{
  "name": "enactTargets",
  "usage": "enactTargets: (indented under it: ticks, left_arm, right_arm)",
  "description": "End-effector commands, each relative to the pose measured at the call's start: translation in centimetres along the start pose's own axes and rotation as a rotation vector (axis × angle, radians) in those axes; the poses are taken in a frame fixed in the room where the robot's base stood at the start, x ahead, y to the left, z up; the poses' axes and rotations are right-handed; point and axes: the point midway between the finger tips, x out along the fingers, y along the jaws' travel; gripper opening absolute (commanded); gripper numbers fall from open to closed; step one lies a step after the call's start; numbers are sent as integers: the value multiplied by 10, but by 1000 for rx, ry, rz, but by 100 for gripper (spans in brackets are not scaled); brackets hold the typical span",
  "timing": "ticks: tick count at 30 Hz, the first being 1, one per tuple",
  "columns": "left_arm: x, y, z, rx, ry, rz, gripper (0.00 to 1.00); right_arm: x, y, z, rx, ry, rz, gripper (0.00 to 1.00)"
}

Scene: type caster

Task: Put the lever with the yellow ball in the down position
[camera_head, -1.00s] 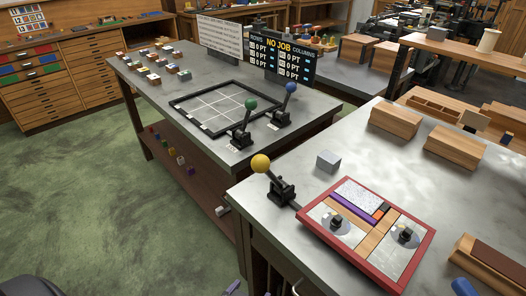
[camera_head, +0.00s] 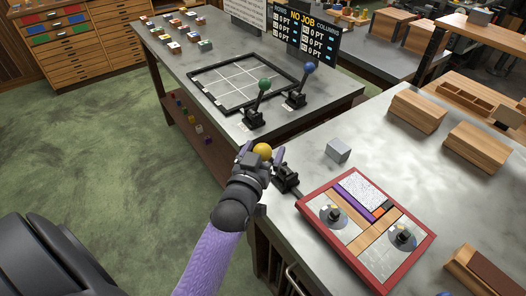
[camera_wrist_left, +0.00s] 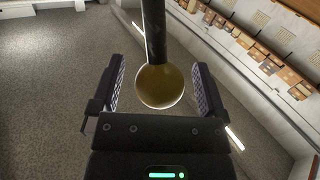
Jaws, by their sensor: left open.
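The yellow ball (camera_head: 263,150) tops a lever on a black base (camera_head: 286,178) at the left corner of the near right table. My left gripper (camera_head: 262,152) is at the ball, with its purple fingers on either side of it. In the left wrist view the ball (camera_wrist_left: 160,86) hangs on its dark rod (camera_wrist_left: 154,30) between the two open fingers (camera_wrist_left: 158,88), with a gap on both sides. The gripper partly hides the ball and rod in the head view. My right gripper is not in view.
A red-framed board (camera_head: 365,229) with round knobs lies right of the lever. A grey cube (camera_head: 338,150) sits behind it. Levers with a green ball (camera_head: 264,84) and a blue ball (camera_head: 308,67) stand on the farther table.

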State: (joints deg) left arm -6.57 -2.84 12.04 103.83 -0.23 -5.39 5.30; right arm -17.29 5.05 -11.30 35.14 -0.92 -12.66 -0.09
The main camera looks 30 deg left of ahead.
Motion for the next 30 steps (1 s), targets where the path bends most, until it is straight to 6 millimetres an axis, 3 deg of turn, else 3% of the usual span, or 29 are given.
enactTargets:
  ticks: [4,15,18,30]
  left_arm:
    - [0,0,0,0,0,0,95]
    - [0,0,0,0,0,1,16]
    - [-1,0,0,0,0,1,0]
    - [2,-3,-3,11,-14,-1,0]
  right_arm:
    - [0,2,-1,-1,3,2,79]
    - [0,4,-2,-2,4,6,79]
    - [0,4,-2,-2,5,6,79]
    - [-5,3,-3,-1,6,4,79]
